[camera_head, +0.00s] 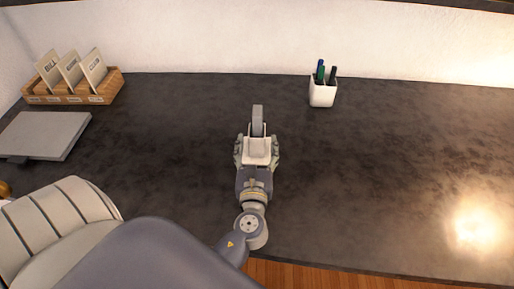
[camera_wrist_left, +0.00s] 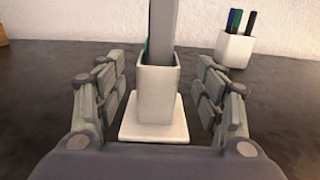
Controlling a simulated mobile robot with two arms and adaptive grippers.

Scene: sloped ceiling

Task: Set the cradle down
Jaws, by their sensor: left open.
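The cradle (camera_head: 258,150) is a white holder with a square base plate, and a grey bar (camera_head: 257,118) stands up out of it. In the left wrist view the cradle (camera_wrist_left: 157,95) is upright, and its base appears to rest on the dark desk. The grey bar (camera_wrist_left: 177,25) rises out of the top of that frame, with a small dark green bit beside it. My left gripper (camera_head: 257,148) is open around the cradle. In the left wrist view the fingers of my left gripper (camera_wrist_left: 160,97) stand on either side, with visible gaps to it. My right gripper is not in view.
A white pen cup (camera_head: 322,93) with several pens stands at the back, right of the cradle. A wooden card tray (camera_head: 72,99) and a grey flat case (camera_head: 43,134) lie at the left. The dark desk (camera_head: 400,160) is clear at the right.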

